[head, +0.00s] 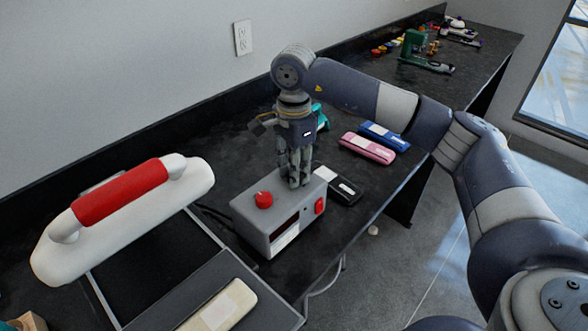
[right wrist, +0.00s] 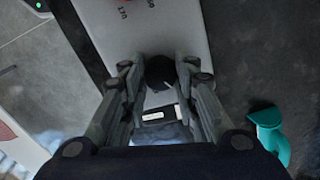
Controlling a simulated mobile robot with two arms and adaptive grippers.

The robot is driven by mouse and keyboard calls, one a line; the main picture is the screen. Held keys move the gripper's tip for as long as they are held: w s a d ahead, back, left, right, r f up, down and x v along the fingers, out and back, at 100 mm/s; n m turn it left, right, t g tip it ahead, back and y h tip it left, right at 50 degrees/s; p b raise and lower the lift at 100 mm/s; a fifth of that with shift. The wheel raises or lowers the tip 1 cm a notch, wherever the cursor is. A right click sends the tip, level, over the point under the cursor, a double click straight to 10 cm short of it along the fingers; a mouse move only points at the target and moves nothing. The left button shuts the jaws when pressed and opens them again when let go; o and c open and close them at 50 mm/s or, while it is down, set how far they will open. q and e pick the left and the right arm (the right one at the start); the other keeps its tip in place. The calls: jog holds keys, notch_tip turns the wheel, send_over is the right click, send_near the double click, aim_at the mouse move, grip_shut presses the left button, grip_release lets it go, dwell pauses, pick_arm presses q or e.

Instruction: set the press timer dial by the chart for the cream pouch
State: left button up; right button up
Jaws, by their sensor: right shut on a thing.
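The grey timer box (head: 250,222) stands on the dark bench beside the press. A red knob (head: 263,200) is on its top. My right gripper (head: 294,182) points down over the far right end of the box. In the right wrist view, its fingers (right wrist: 160,88) are shut on a black dial (right wrist: 160,70) with a pale pointer mark. In the head view the fingers hide this dial. The cream pouch (head: 222,308) lies flat on the press's dark base in front. A white label (head: 285,240) is on the box front, too small to read. My left gripper is out of view.
The white press handle with a red grip (head: 120,192) stands at left. A black pouch (head: 343,190), a pink pouch (head: 367,148) and a blue pouch (head: 384,135) lie right of the box. A teal object (right wrist: 270,130) is near the gripper. The bench edge is close by.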

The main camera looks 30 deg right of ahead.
jog(key=shift+w+r, duration=0.1)
jog(key=shift+r, duration=0.05)
jog(key=o, duration=0.9)
jog(key=shift+o, duration=0.9)
notch_tip(320, 180, up, 12)
